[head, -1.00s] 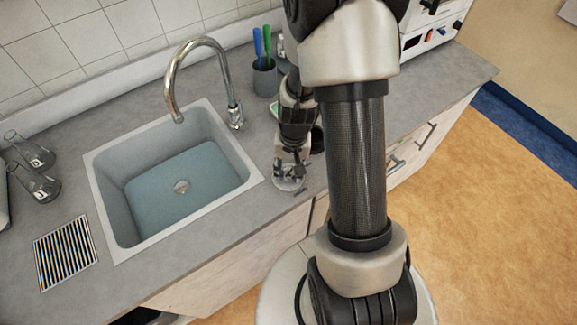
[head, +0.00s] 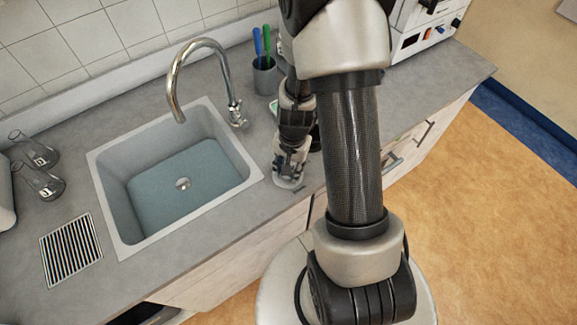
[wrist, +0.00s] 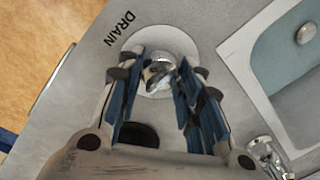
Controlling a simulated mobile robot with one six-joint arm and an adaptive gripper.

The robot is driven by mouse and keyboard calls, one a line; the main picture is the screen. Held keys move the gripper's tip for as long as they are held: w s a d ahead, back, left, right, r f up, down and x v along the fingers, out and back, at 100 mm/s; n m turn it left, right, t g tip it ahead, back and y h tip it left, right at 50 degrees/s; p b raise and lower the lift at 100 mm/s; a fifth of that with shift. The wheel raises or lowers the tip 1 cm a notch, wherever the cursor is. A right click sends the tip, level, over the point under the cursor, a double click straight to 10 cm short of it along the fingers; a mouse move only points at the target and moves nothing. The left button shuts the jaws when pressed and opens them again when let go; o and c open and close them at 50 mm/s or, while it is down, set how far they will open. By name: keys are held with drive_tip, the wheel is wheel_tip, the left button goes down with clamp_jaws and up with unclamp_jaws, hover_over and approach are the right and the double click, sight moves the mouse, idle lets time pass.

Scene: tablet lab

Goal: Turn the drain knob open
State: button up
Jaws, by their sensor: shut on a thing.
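The drain knob is a shiny metal knob (wrist: 157,78) on a round pale plate (wrist: 150,38) in the countertop. The word DRAIN is printed beside the plate in the wrist view. My gripper (wrist: 158,68) is shut on the knob, with a blue-padded finger on either side. In the head view my gripper (head: 289,168) is down at the plate, right of the sink, and mostly hides the knob. The sink (head: 107,206) holds bluish water (head: 165,200), with a round metal drain (head: 183,184) visible at its bottom.
A chrome faucet (head: 173,85) arches over the sink's back edge. A cup (head: 264,78) with blue and green tools stands behind my gripper. Glass flasks (head: 43,182) and a striped grid (head: 70,250) are on the left. The counter's front edge is close to the knob.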

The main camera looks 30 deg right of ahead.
drive_tip(key=o, duration=1.1)
drive_tip(key=shift+c, duration=0.2)
wheel_tip(320, 180, up, 12)
drive_tip(key=shift+s+d, duration=0.25)
drive_tip(key=shift+s, duration=0.1)
drive_tip(key=s+a+r+n+t+b, duration=0.1)
drive_tip(key=s+a+r+n+t, duration=0.1)
drive_tip(key=s+a+r+n, duration=0.3)
drive_tip(key=s+a+r+n+t+b, duration=0.1)
drive_tip(key=s+a+r+n+t, duration=0.1)
drive_tip(key=s+a+r+n, duration=0.4)
drive_tip(key=v, duration=0.5)
drive_tip(key=shift+a+r, duration=0.35)
drive_tip(key=shift+r, duration=0.1)
